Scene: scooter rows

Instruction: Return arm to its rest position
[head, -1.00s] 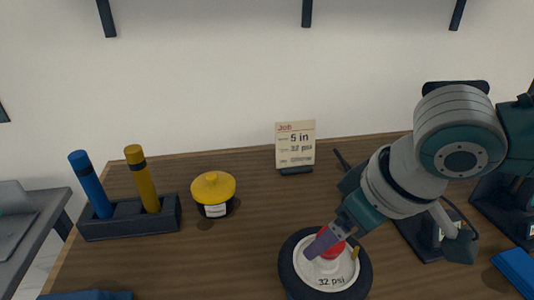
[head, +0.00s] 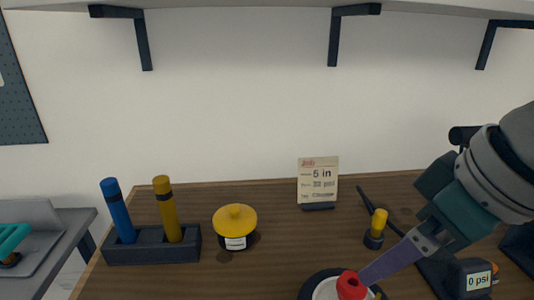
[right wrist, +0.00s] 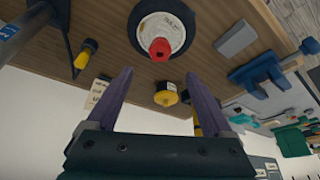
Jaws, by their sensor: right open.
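My right gripper (head: 372,275) reaches in from the right over the table, with a purple finger just right of the red knob (head: 350,286) in the head view. In the right wrist view the two fingers (right wrist: 158,80) are spread with nothing between them. In the head view the wheel (head: 306,289) is cut off by the bottom edge. My left gripper is in neither view.
A yellow-lidded pot (head: 235,220) and a dark holder (head: 120,251) with blue and yellow sticks stand left. A job card (head: 318,180) stands at the back. A yellow-topped tool (head: 376,228) and a "0 psi" gauge (head: 475,280) are near my right arm.

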